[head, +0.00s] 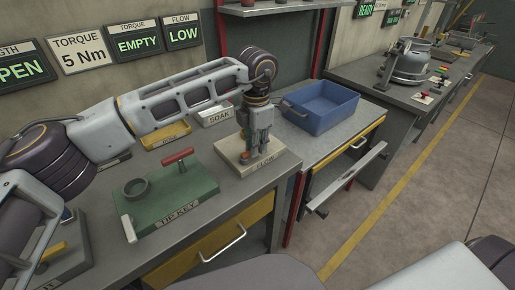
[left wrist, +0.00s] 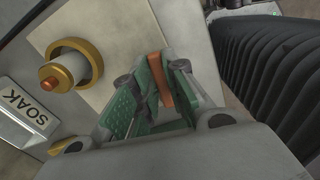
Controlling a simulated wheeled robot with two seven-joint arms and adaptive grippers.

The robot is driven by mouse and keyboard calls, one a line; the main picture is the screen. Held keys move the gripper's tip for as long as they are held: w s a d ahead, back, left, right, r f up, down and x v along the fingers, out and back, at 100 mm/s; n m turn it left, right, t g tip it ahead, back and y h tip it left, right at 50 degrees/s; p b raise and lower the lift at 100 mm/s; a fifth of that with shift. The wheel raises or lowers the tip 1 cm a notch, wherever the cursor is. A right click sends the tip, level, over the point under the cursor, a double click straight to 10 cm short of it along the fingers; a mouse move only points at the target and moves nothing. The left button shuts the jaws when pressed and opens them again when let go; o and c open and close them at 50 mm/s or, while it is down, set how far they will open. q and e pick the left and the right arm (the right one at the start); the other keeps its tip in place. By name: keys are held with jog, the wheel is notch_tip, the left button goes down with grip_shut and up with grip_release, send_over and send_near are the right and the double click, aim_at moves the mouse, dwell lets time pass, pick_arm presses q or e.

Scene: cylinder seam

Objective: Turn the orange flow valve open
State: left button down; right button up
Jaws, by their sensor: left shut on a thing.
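The orange flow valve's handle (left wrist: 158,82) shows as an upright orange bar between the green-padded fingers in the left wrist view. My left gripper (head: 258,151) points straight down over the beige plate marked FLOW (head: 283,161) in the head view. It is shut on the orange handle and hides most of the valve there. A brass ring with a pale post and copper tip (left wrist: 75,66) stands beside the fingers in the left wrist view. The flow sign (head: 182,32) on the wall reads LOW. My right gripper is not in view.
A SOAK tray (head: 215,115) and yellow tray (head: 166,136) lie behind. A blue bin (head: 322,107) stands at right.

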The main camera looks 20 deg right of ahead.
pick_arm(q)
jog(key=shift+w+n, duration=0.35)
jog(key=shift+n, duration=0.65)
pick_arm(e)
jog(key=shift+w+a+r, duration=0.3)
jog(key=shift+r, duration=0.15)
pick_arm(q)
jog(key=shift+a, duration=0.1)
jog(key=c, duration=1.4)
grip_release()
jog(key=shift+c, duration=0.2)
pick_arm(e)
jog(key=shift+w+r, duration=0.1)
pick_arm(q)
jog(key=shift+r, duration=0.1)
notch_tip(320, 180, up, 12)
jog(key=shift+r, duration=0.1)
